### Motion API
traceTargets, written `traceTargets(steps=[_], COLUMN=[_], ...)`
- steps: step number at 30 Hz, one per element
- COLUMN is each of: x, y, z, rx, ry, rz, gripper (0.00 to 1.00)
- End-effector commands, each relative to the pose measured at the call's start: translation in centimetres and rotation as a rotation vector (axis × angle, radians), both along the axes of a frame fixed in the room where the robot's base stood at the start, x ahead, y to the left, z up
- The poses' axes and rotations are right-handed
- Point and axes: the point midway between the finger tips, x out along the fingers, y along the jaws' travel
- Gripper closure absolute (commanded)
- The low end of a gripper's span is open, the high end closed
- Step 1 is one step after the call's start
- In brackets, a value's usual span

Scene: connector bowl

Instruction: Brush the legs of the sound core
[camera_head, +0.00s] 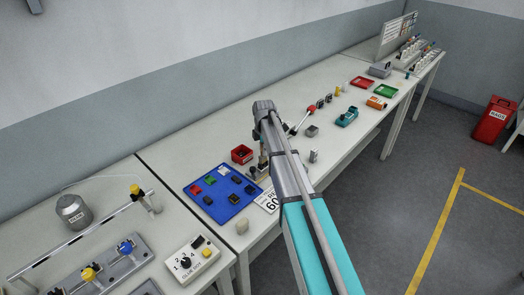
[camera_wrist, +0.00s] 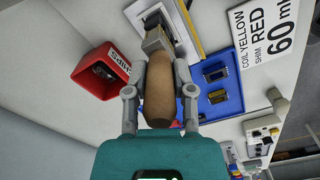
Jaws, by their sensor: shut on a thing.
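My gripper (camera_wrist: 160,82) is shut on the brown wooden handle of a brush (camera_wrist: 158,102) in the wrist view. The brush's grey metal collar (camera_wrist: 155,40) points away from the gripper, toward a pale, square-edged thing at the top edge. I cannot tell whether its tip touches anything. Dark cores (camera_wrist: 215,72) lie on a blue tray (camera_wrist: 232,103) right of the brush. In the head view several dark pieces lie on the tray (camera_head: 222,211). I cannot tell which core is the sound one, and no legs show clearly. My arm hides most of the gripper there.
A red CHIPS box (camera_wrist: 88,82) stands left of the brush; it also shows in the head view (camera_head: 242,155). A grey can (camera_head: 73,211) and a control box (camera_head: 190,260) stand on the nearer bench.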

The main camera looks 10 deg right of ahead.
Motion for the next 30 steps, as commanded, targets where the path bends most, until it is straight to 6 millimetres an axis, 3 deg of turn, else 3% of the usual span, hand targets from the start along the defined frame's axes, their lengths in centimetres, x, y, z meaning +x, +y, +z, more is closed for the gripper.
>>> traceTargets(steps=[13,30], x=[0.64,0.43], y=[-0.88,-0.65], z=[0.10,0.08], rx=[0.000,0.000], ry=[0.000,0.000], rz=[-0.001,0.000], gripper=[1.00,1.00])
